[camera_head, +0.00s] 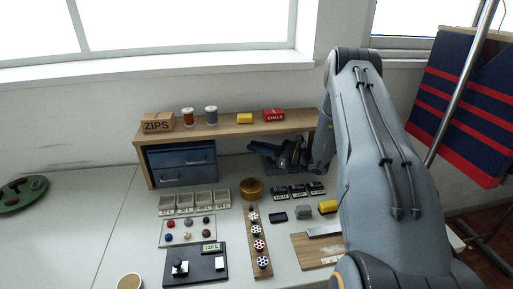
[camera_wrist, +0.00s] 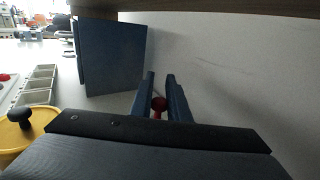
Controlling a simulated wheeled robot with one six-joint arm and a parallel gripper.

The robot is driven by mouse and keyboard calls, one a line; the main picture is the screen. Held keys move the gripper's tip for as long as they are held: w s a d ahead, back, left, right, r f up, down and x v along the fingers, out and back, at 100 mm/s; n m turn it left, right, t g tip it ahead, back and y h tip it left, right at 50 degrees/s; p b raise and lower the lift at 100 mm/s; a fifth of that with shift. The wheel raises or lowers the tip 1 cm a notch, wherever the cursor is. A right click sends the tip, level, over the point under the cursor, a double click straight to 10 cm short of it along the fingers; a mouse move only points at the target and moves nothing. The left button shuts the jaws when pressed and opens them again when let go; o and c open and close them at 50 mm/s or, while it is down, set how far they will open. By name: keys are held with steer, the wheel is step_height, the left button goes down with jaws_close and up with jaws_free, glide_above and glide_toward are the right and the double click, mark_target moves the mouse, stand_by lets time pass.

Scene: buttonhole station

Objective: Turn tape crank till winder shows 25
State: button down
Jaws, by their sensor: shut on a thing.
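My gripper (camera_head: 262,148) is under the wooden shelf, right of the blue drawer box. In the wrist view its two dark blue fingers (camera_wrist: 160,92) are close together, with a small red knob (camera_wrist: 158,105) between them. I take this as the crank's grip; the crank arm is hidden by my gripper. A yellow-orange round body (camera_head: 252,188) sits on the table just in front. In the wrist view a yellow round thing (camera_wrist: 14,136) with a black knob shows at lower left. I can read no winder number in either view.
The shelf (camera_head: 225,130) hangs over my gripper, and the blue drawer box (camera_head: 182,163) stands to its left.

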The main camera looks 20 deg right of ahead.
steer(key=w+m+t+h, duration=0.1)
steer(key=h, duration=0.1)
steer(key=w+d+m+t+h, duration=0.1)
steer(key=m+h, duration=0.1)
steer(key=shift+t+b, duration=0.35)
steer(key=shift+t, duration=0.05)
steer(key=shift+w+d+m+t+h+b, duration=0.2)
steer(key=shift+d+m+t+h+b, duration=0.1)
steer(key=shift+m+h, duration=0.35)
steer(key=shift+w+d+m+t+h+b, duration=0.15)
steer(key=shift+w+m+t+h+b, duration=0.2)
steer(key=shift+h, duration=0.55)
steer(key=shift+w+d+m+t+h+b, duration=0.15)
steer(key=shift+d+m+t+h, duration=0.1)
steer(key=shift+m+h, duration=0.45)
steer(key=h+b, duration=0.1)
steer(key=b, duration=0.1)
steer(key=d+m+h+b, duration=0.1)
steer(key=b, duration=0.1)
steer(key=shift+w+f+h, duration=0.15)
steer(key=shift+w+h, duration=0.1)
steer(key=shift+w, duration=0.05)
steer(key=shift+m+b, duration=0.3)
steer(key=shift+b, duration=0.5)
steer(key=b, duration=0.2)
steer(key=h+b, duration=0.1)
steer(key=b, duration=0.1)
steer(key=shift+w+d+m+h, duration=0.15)
steer(key=shift+d+m+h, duration=0.15)
steer(key=shift+m, duration=0.1)
